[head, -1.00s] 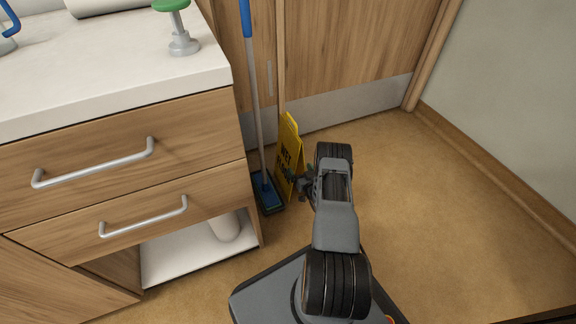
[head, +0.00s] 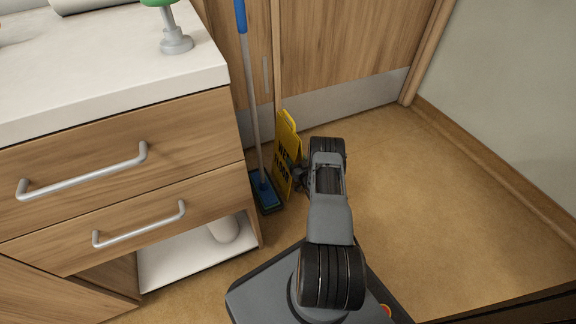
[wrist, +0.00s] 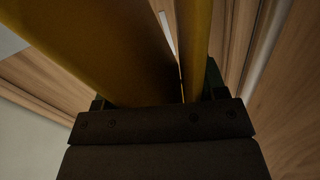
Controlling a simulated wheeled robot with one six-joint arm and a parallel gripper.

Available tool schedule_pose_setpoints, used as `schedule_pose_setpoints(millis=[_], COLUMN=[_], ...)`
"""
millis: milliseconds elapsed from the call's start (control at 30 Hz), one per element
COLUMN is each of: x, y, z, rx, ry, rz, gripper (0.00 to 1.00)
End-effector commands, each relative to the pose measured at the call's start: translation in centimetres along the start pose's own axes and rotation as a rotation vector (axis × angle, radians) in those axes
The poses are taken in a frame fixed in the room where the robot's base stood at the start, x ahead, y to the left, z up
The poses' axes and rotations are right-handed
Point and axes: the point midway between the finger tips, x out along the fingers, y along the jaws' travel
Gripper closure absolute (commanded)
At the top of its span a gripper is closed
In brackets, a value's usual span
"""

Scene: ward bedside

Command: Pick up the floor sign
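The yellow floor sign (head: 288,158) stands upright on the floor beside the mop, with dark lettering on its face. In the wrist view, its yellow panels (wrist: 100,45) fill much of the picture very close up, with a narrow gap between them. My gripper (head: 299,178) is at the sign's right side in the head view, partly hidden by my wrist. In the wrist view the finger parts of my gripper (wrist: 158,92) show on either side of the yellow panels. Whether they press on the sign is not clear.
A mop with a blue head (head: 264,190) stands just left of the sign. The wooden drawer cabinet (head: 120,165) is further left. A wooden door (head: 340,45) is behind. The tan floor (head: 400,190) to the right is clear.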

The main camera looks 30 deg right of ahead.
Motion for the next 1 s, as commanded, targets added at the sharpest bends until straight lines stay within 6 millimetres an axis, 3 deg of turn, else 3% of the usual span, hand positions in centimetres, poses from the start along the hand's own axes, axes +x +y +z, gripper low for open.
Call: schedule_pose_setpoints(millis=[67,600,1000], x=[0.02,0.09,0.13], y=[-0.09,-0.34,-0.33], z=[0.02,0.07,-0.55], rx=[0.000,0.002,0.000], ry=[0.000,-0.002,0.002], rz=[-0.002,-0.006,-0.005], gripper=[0.43,0.95,0.97])
